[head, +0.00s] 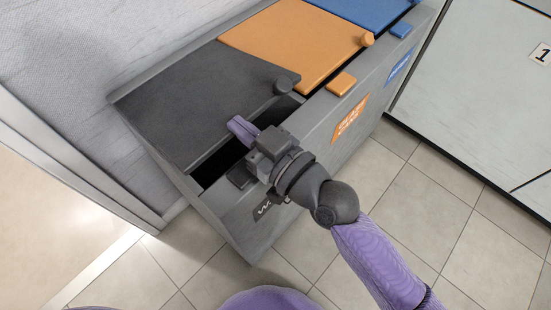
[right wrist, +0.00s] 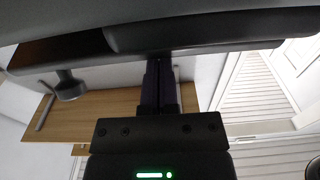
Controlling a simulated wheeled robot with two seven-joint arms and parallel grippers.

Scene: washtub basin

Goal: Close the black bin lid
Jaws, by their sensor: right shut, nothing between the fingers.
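The black bin lid (head: 200,95) covers the near left bin of a grey cabinet in the head view. It is partly raised, with a dark gap between its front edge and the bin's front rim (head: 225,205). A round dark knob (head: 283,87) sits at its right front corner. My right gripper (head: 236,127) is shut and empty, with its purple fingers at the lid's front edge. In the right wrist view, the shut fingers (right wrist: 159,72) reach up to a dark edge; whether they touch the lid cannot be told. My left gripper is not in view.
An orange lid (head: 295,40) and a blue lid (head: 365,8) lie closed on the neighbouring bins. A grey wall stands at the left behind the cabinet (head: 330,125). A pale panel (head: 480,80) stands at the right. Tiled floor (head: 400,215) is clear in front.

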